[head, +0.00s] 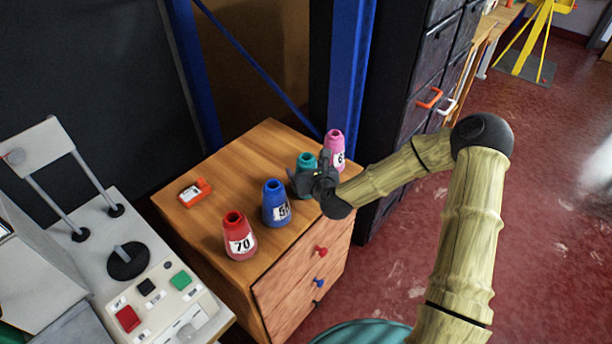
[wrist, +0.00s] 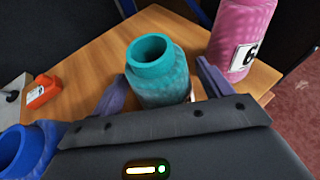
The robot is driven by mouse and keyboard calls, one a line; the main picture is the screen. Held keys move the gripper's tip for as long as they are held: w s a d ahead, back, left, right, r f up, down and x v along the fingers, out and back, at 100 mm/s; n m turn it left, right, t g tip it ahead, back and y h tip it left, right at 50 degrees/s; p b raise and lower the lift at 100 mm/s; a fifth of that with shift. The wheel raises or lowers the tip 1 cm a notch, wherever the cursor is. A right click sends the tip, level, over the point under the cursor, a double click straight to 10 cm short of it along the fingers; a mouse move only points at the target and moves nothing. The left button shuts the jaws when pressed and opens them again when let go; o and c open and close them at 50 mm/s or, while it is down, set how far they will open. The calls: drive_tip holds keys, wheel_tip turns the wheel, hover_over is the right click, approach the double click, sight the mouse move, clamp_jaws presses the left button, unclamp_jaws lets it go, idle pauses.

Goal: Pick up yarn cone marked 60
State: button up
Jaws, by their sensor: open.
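A pink yarn cone (head: 335,138) stands upright at the back right corner of the wooden cabinet top. Its label begins with a 6; the rest is hidden or too unclear to read. It also shows at the upper right of the wrist view (wrist: 238,30), outside my right finger. A teal yarn cone (head: 306,161) stands in front of it, its label not visible. My gripper (head: 305,178) is open at the teal cone. In the wrist view, the teal cone (wrist: 160,75) stands between the two spread fingers, with no clear contact.
A blue cone (head: 275,205) with a label starting with 5 and a red cone (head: 238,236) marked 70 stand along the cabinet top (head: 235,165). A small orange-red device (head: 194,192) lies at the left. A control panel (head: 150,295) stands left of the cabinet.

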drive_tip(key=shift+w+f, duration=0.15)
drive_tip(key=shift+w, duration=0.2)
drive_tip(key=shift+a, duration=0.15)
drive_tip(key=c, duration=1.3)
drive_tip(key=shift+o, duration=0.2)
wheel_tip(320, 180, up, 10)
drive_tip(key=shift+s, duration=0.1)
